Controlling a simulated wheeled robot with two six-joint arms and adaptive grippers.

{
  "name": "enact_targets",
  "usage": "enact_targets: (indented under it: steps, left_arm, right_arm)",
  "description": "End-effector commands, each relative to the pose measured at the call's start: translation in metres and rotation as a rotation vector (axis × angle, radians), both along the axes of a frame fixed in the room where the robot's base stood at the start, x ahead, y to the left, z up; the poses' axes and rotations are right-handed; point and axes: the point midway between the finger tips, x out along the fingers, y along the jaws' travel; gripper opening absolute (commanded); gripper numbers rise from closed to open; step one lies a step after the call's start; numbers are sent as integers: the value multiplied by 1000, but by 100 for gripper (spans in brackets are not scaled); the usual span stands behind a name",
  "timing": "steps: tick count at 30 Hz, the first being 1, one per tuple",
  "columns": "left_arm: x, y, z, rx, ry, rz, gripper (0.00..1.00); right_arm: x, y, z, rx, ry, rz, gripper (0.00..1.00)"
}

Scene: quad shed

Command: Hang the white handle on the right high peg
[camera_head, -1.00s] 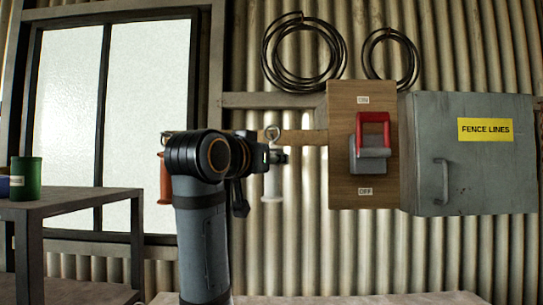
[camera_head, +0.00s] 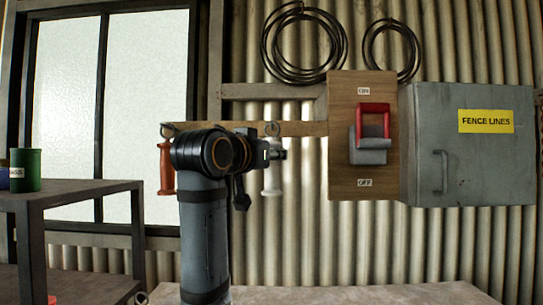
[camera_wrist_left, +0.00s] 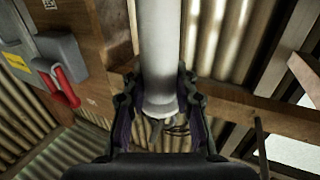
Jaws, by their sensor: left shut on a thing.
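The white handle (camera_head: 272,183) hangs upright below its metal ring (camera_head: 272,128) in the head view. My left gripper (camera_head: 278,154) is shut on it just under the ring. In the left wrist view the white handle (camera_wrist_left: 159,55) runs between the two fingers of my left gripper (camera_wrist_left: 158,108). The ring overlaps the right end of the wooden peg rail (camera_head: 215,128). The peg there is hidden, and I cannot tell whether the ring is around it. An orange handle (camera_head: 166,172) hangs at the rail's left end, partly behind my arm. My right gripper is out of view.
Right of the rail is a wooden switch board (camera_head: 342,120) with a red lever (camera_head: 374,107), then a grey cabinet (camera_head: 480,165). Wire coils (camera_head: 303,45) hang above. A dark shelf (camera_head: 80,190) with a green can (camera_head: 26,170) stands left. A bench top (camera_head: 400,293) lies below.

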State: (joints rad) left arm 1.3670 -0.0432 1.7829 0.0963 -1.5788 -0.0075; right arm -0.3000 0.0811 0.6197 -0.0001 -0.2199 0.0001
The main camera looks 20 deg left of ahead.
Motion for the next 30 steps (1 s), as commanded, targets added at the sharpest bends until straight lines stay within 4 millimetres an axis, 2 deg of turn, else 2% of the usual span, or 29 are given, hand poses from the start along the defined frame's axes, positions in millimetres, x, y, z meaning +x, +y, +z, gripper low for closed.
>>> enact_targets:
  steps: [1,2,7,16,19,30]
  left_arm:
    - [0,0,0,0,-1,0,0]
    - [0,0,0,0,-1,0,31]
    - [0,0,0,0,-1,0,54]
    - [-1,0,0,0,0,0,54]
    - [-9,1,0,0,-2,0,54]
    - [-93,13,1,0,-5,2,54]
  right_arm:
    - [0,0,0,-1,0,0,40]
    - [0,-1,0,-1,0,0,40]
    - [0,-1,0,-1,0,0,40]
    - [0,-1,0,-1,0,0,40]
    - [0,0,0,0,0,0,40]
    - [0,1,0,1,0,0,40]
